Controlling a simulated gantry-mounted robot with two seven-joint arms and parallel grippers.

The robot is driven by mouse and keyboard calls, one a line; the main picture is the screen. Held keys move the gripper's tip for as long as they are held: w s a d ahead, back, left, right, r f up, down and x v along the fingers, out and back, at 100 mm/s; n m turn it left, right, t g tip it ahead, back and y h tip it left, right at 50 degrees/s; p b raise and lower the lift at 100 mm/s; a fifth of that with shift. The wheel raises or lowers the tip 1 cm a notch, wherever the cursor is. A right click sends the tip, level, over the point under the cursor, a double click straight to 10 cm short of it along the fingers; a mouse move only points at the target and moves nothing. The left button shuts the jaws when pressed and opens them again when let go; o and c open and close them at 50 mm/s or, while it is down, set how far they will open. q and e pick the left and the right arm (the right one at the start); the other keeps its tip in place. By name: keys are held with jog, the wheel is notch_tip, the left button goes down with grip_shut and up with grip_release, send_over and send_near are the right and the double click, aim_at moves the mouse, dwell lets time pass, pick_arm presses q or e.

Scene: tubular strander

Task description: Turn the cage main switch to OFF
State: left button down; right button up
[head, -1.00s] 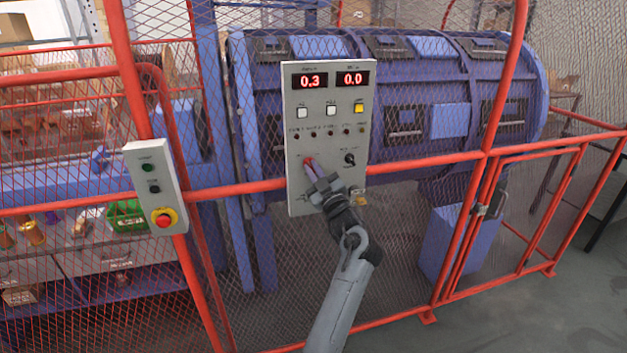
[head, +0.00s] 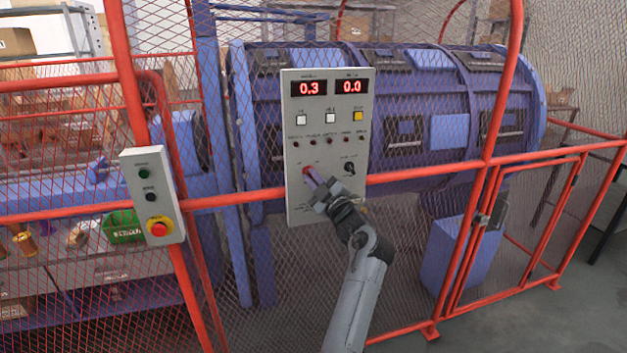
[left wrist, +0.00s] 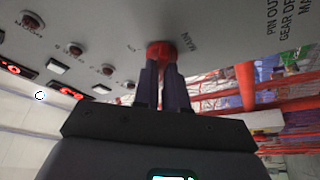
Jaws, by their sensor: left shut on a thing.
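The cage main switch (left wrist: 160,50) is a red rotary knob on the grey control panel (head: 300,210). In the head view the switch (head: 308,170) shows as a small red spot at the panel's lower left. My left gripper (head: 312,176) reaches up to it, and in the left wrist view its two dark fingers (left wrist: 161,72) are shut on the red knob. A label beside the knob reads "MAIN" in part. The fingers hide much of the knob, so I cannot tell which position it points to. My right gripper is not in view.
A black selector (head: 350,169) sits right of the switch on the same panel. A smaller box with a red emergency stop (head: 158,227) hangs at the left. Red rails and mesh (head: 240,199) stand before the blue strander drum (head: 450,128).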

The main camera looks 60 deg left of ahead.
pick_arm(q)
jog(key=c, duration=1.2)
grip_release()
jog(key=shift+d, duration=0.1)
jog(key=v, duration=1)
jog(key=shift+d+f+p, duration=0.15)
jog(key=shift+d+p, duration=0.1)
jog(key=shift+p, duration=0.1)
